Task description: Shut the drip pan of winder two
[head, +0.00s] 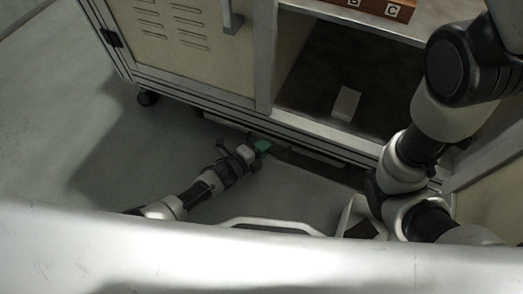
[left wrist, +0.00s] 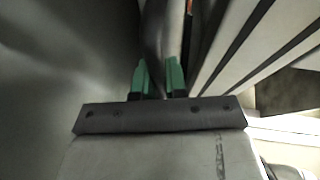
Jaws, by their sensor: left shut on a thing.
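The drip pan (head: 310,155) shows as a dark, thin edge low under the cabinet; most of it is hidden by the cabinet and by shadow. My left gripper (head: 263,146) is down near the floor at the cabinet's lower front edge, its green fingertips at the pan's front. In the left wrist view the green fingers of my left gripper (left wrist: 159,80) are closed on a dark grey upright strip, which seems to be part of the drip pan (left wrist: 155,40). I cannot tell how far the pan sticks out. My right gripper is not in view.
The cabinet (head: 185,45) has a vented door at left and an open bay with a small pale block (head: 346,103) inside. A caster (head: 148,98) stands under its left corner. A brown box with letter labels (head: 375,8) sits on top. The floor (head: 75,120) at left is clear.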

